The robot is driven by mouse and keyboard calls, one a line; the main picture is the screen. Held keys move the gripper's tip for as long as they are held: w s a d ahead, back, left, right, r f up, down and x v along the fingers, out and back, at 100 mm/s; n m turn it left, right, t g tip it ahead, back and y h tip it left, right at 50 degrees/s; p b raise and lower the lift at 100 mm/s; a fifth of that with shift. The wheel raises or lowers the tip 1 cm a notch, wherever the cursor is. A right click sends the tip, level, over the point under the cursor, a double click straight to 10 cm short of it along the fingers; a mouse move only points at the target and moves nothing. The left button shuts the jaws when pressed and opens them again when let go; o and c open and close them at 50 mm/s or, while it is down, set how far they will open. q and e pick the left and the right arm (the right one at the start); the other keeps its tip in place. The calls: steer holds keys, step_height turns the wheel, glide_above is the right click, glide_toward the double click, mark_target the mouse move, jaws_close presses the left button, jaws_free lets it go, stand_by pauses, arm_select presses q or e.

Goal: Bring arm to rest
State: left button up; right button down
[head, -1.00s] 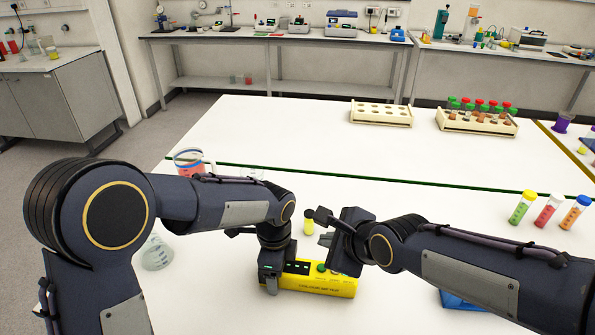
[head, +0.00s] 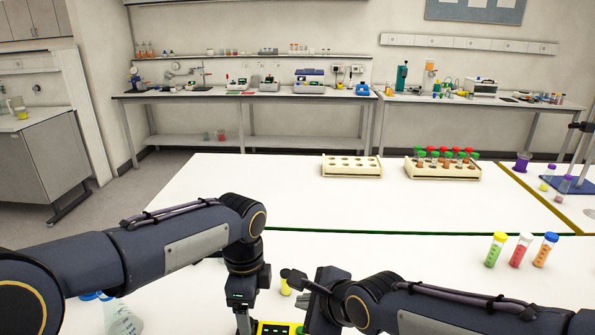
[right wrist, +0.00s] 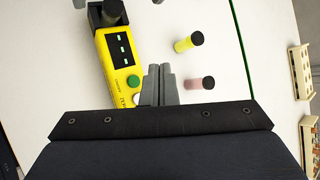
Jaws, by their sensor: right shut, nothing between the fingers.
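My right arm comes in from the right in the head view. Its gripper (head: 305,298) hangs over the white table. In the right wrist view the gripper (right wrist: 160,72) is shut and empty, its fingertips beside a yellow device (right wrist: 118,62) with a dark display and a green button. My left arm crosses in from the left. Its gripper (head: 245,318) points down by the same device (head: 275,328), and its fingertips are cut off by the lower edge, so their opening is hidden.
A black-capped yellow vial (right wrist: 187,43) and a pink vial (right wrist: 200,83) stand close to the right gripper. Three capped tubes, the middle one red (head: 520,250), stand at the right. Two racks (head: 352,167) (head: 442,170) stand farther back. The far table is mostly clear.

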arm_select(q)
steer(key=shift+r, duration=0.45)
steer(key=shift+s+a+r, duration=0.15)
steer(key=shift+a+r, duration=0.1)
steer(key=shift+a, duration=0.05)
steer(key=s+a+r+n+t+h, duration=0.2)
steer(key=s+a+n+h, duration=0.1)
steer(key=s+a+n, duration=0.55)
arm_select(e)
steer(key=s+d+n+g, duration=0.1)
steer(key=s+d+n, duration=0.6)
steer(key=d, duration=0.5)
arm_select(q)
steer(key=s+a+f+n+t, duration=0.2)
steer(key=s+f+n+t, duration=0.1)
steer(key=s+n, duration=0.9)
steer(key=shift+s+f+t+h, duration=0.15)
steer(key=shift+f+t+h, duration=0.15)
steer(key=shift+f+h, duration=0.15)
arm_select(e)
steer(key=s+d+f+n+h, duration=0.1)
steer(key=s+d+f+n, duration=0.1)
steer(key=s+d+n, duration=0.5)
steer(key=s+n, duration=0.3)
steer(key=s, duration=0.3)
steer(key=shift+n+g+h, duration=0.3)
steer(key=shift+n+h, duration=0.1)
